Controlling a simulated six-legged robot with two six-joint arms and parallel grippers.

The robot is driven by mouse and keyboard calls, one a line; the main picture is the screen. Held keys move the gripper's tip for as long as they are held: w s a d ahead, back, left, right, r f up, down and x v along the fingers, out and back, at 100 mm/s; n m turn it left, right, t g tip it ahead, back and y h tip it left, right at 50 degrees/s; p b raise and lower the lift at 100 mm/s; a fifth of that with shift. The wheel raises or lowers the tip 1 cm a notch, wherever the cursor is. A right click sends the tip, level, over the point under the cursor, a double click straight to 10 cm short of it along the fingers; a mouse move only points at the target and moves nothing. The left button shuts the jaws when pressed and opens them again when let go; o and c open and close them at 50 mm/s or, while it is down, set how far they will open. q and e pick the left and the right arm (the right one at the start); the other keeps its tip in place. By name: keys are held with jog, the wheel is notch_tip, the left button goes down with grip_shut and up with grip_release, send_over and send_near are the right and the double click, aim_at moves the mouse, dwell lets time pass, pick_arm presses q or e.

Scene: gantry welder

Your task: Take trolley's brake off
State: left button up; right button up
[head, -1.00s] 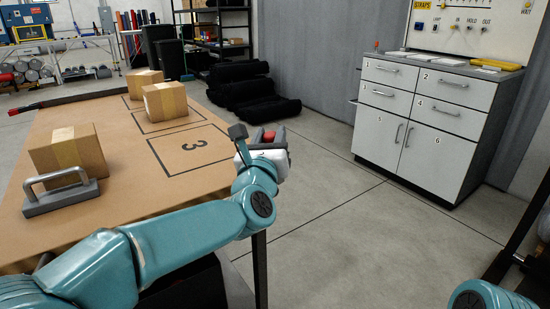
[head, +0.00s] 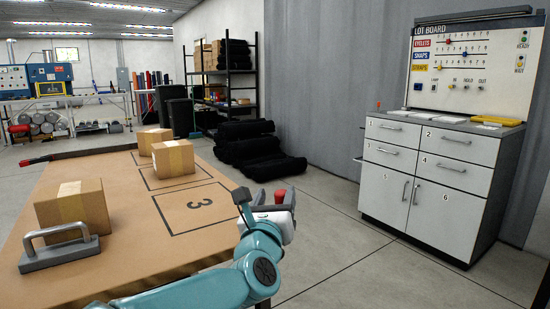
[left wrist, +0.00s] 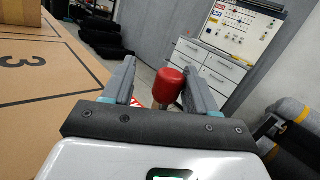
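The trolley appears to be the brown-topped table (head: 130,235), with a black outlined square marked 3 near its right edge. A red knob (left wrist: 168,85) with a paler stem stands beyond that edge in the left wrist view. It also shows in the head view (head: 280,196), partly hidden by my gripper. I cannot tell whether it is the brake lever. My left gripper (head: 267,205) is open by the table's right edge. In the left wrist view its fingers (left wrist: 159,88) stand on either side of the knob, which looks nearer the right finger. Contact is unclear. My right gripper is out of view.
Several cardboard boxes (head: 75,207) and a grey block with a handle (head: 60,247) are on the tabletop. A red-tipped bar (head: 35,161) lies at its far left. A white cabinet (head: 430,185) stands at right. The floor between is clear.

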pick_arm(q)
notch_tip(320, 180, up, 20)
jog(key=p, duration=0.9)
jog(key=shift+p, duration=0.3)
jog(key=shift+d, duration=0.1)
